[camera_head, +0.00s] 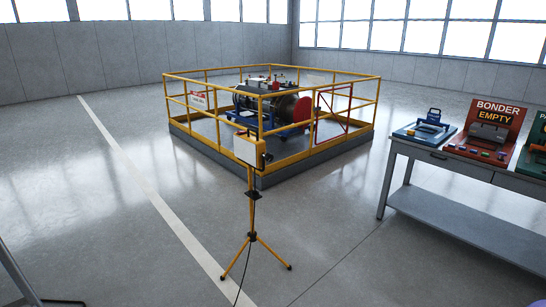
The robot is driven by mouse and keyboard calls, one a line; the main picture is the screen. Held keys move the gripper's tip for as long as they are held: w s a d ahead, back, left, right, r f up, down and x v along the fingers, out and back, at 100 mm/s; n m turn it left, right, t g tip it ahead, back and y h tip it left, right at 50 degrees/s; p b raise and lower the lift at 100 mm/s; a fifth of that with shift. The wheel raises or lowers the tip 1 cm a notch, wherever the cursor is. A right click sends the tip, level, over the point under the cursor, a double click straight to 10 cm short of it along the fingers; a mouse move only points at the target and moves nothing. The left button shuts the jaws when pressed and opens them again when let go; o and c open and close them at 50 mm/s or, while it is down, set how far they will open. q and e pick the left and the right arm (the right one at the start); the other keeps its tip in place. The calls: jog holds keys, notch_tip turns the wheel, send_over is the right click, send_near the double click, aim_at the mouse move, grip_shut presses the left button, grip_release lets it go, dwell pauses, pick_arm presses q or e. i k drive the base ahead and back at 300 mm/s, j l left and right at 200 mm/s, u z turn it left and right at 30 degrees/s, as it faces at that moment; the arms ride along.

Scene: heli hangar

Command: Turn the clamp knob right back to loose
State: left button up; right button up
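I cannot make out the clamp knob for certain in the head view. A yellow tripod (252,237) stands upright in the foreground, with a pale box-shaped head (245,151) and small dark parts at its right side, too small to tell apart. Behind it, a dark cylindrical machine (285,106) with a red end disc (302,111) rests on a blue stand inside a yellow railing. Small fittings on top of the machine are too small to tell apart. Neither of my grippers is in view.
A grey workbench (418,153) at right holds a blue device (424,130), a red "BONDER EMPTY" board (497,115) and a green board. The yellow railing (215,116) stands on a grey plinth. A cable trails from the tripod. Open floor lies left, beyond a white line (150,193).

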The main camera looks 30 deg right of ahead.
aim_at(268, 157)
jog(key=i+l, duration=0.15)
jog(key=l, duration=0.25)
jog(key=i+l, duration=0.15)
jog(key=l, duration=0.25)
jog(key=i+l, duration=0.2)
jog(key=l, duration=0.2)
jog(key=i+l, duration=0.15)
jog(key=l, duration=0.25)
jog(key=i+l, duration=0.15)
jog(key=l, duration=0.25)
jog(key=i+l, duration=0.15)
jog(key=l, duration=0.25)
jog(key=i+l, duration=0.2)
jog(key=l, duration=0.2)
jog(key=i+l, duration=0.15)
jog(key=l, duration=0.25)
